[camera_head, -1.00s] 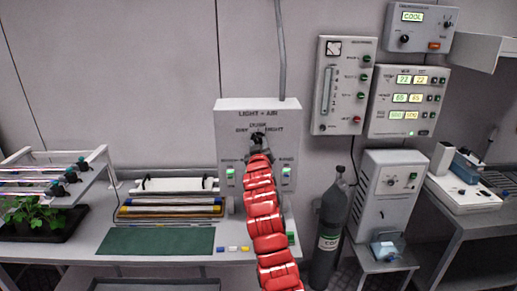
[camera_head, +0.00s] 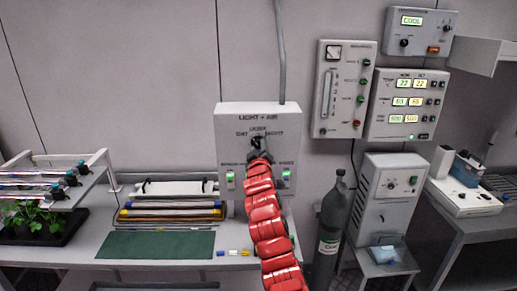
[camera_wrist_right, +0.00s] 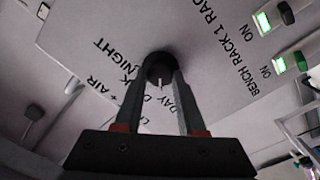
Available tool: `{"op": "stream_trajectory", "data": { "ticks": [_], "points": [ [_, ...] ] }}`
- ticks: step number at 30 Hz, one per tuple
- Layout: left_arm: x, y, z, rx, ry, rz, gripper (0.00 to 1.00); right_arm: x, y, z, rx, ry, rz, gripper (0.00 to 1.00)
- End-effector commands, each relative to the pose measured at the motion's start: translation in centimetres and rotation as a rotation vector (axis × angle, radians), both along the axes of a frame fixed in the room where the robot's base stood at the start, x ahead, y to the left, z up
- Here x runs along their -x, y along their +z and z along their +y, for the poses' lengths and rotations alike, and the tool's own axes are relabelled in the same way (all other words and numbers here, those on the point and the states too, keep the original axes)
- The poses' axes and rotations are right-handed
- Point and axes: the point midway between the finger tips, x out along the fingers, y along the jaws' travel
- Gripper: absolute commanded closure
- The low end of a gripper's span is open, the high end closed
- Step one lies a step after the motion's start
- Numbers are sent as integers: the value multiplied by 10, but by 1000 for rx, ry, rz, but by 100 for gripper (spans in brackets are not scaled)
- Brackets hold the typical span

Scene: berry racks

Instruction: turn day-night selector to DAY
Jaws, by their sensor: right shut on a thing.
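The day-night selector (camera_head: 257,141) is a black round knob on the grey "LIGHT + AIR" panel (camera_head: 228,122). It also shows in the right wrist view (camera_wrist_right: 159,62), with a thin white mark on it. Labels including NIGHT and DAY are printed around it. My right gripper (camera_wrist_right: 161,84) has one finger on each side of the knob and is shut on it. In the head view my right gripper (camera_head: 258,153) is small and partly merges with the knob. I cannot tell exactly which label the mark points at. My left gripper is not in view.
Green-lit switches (camera_head: 230,179) sit low on the panel, either side of my red right arm. A gas cylinder (camera_head: 330,225) stands to the right. A green mat (camera_head: 160,244) and a lamp rack (camera_head: 170,212) are on the bench at left.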

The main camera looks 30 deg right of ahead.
Motion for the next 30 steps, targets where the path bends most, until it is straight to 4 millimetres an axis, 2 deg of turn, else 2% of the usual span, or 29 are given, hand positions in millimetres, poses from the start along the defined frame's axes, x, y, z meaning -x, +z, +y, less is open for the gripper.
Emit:
{"op": "stream_trajectory", "data": {
  "ticks": [5, 6, 10, 11, 23, 30],
  "points": [
    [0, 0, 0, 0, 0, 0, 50, 0, -1, 0, -1, -1, 2, 100],
    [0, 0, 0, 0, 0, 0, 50, 0, -1, 0, -1, -1, 2, 58],
    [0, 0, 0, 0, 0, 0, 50, 0, -1, 0, -1, 0, 1, 34],
    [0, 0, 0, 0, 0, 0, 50, 0, -1, 0, -2, 0, 1, 31],
    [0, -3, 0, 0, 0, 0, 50, 4, 0, 3, 1, 1, -4, 31],
    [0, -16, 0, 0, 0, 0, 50, 29, -5, 19, 1, 1, -3, 31]
  ]
}}
